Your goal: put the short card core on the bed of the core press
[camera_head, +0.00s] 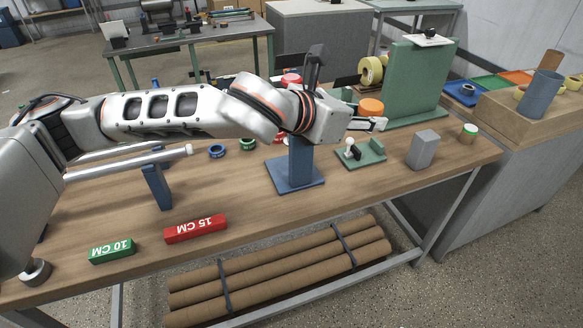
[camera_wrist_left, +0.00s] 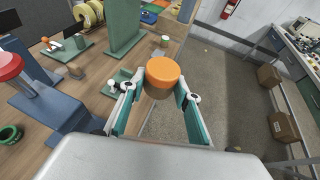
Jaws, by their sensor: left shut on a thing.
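My left gripper (camera_head: 377,122) is shut on a short cylinder with an orange top (camera_head: 371,106), which appears to be the short card core. In the left wrist view the cylinder (camera_wrist_left: 162,76) sits between the green fingertips, its orange end facing the camera and a tan-brown side below. It is held above the table. A small green fixture (camera_head: 374,155) with a white knob and black handle lies below the gripper. A blue stand (camera_head: 299,168) with a flat base is left of it, partly behind my arm. I cannot tell for certain which is the core press. My right gripper is not in view.
A tall green panel (camera_head: 417,80) rises behind the gripper. Red (camera_head: 195,229) and green (camera_head: 111,250) length blocks lie at the front left. The table's front centre is fairly clear.

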